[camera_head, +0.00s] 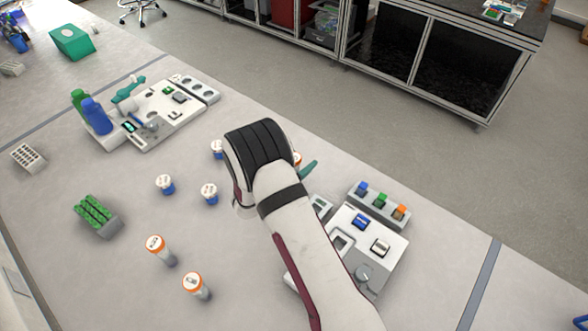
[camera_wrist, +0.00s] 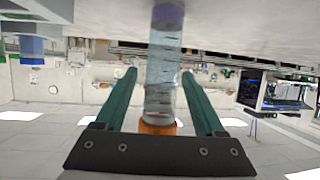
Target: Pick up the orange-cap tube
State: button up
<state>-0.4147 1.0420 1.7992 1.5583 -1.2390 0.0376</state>
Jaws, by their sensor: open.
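My gripper (camera_wrist: 159,76) is open, its two teal fingers on either side of a clear tube (camera_wrist: 161,75). The tube has an orange cap (camera_wrist: 158,127) near my palm and a purple far end close to the pale bench surface. A gap shows on each side, so the fingers seem apart from it. In the head view my arm hides most of the gripper; one teal finger (camera_head: 309,168) shows beside a partly hidden orange-ringed cap (camera_head: 297,159). Two other orange-cap tubes stand upright at the front, one left (camera_head: 157,246) and one right (camera_head: 195,285).
A green-topped rack (camera_head: 96,214) is at the left. A white device (camera_head: 378,250) with coloured blocks is at the right, partly behind my arm. Another device (camera_head: 170,112) with blue and green bottles stands at the back left.

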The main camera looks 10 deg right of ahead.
jog(key=shift+w+d, duration=0.1)
jog(key=shift+w, duration=0.05)
grip_shut()
dwell(0.4)
